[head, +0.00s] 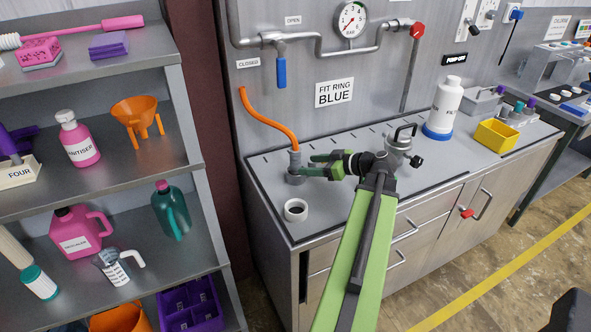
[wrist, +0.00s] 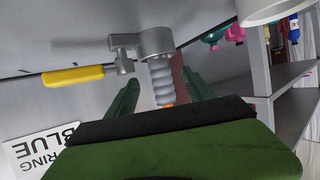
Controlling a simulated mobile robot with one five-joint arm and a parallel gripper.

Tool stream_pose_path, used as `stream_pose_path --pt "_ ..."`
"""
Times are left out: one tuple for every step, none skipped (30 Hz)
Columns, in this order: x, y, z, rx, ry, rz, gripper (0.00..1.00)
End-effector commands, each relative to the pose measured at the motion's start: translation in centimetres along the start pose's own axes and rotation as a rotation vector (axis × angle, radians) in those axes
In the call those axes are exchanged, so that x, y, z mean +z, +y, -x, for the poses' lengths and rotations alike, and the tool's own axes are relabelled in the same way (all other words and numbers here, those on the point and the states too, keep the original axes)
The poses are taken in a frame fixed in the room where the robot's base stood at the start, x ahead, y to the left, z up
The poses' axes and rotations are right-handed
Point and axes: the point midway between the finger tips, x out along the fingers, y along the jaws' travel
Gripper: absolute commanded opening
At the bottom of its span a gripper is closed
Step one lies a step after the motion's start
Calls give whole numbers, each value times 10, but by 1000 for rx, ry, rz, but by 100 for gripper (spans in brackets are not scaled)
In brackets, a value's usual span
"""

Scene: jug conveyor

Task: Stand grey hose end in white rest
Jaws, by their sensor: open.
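The grey hose end (head: 295,160) stands upright on the bench at the lower end of an orange hose (head: 268,122). Its foot is in or against a grey metal collar (wrist: 155,42). The white rest (head: 295,208), a short round cup with an open top, stands empty in front of it, nearer the bench's front edge. It shows partly at the top right of the wrist view (wrist: 272,10). My gripper (head: 308,165) is open beside the hose end. In the wrist view the ribbed hose end (wrist: 162,80) shows between the two green fingers, with no visible grip on it.
Shelves (head: 190,80) stand left.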

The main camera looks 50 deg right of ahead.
Motion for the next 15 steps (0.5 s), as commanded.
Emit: stream_pose_path --pt "4 0 -15 -3 0 2 61" --pt "3 -1 -21 -5 0 2 61" --pt "3 -1 -28 -4 -1 2 61" --pt "2 -1 -33 -4 -1 2 61" --pt "2 -1 -36 -4 -1 2 61" --pt "1 -2 -40 -4 -1 2 61" --pt "0 -2 -42 -4 -1 2 61" --pt "0 -2 -43 -4 -1 1 61" --pt "-1 -2 -43 -3 -1 1 61" --pt "-1 -2 -44 -3 -1 1 61" --pt "-1 -2 -44 -3 -1 1 61" --pt "-2 -2 -44 -4 -1 1 61" --pt "-2 -2 -46 -4 -1 1 61" --pt "-2 -2 -48 -4 -1 1 61" --pt "-3 -2 -53 -5 -1 2 61"
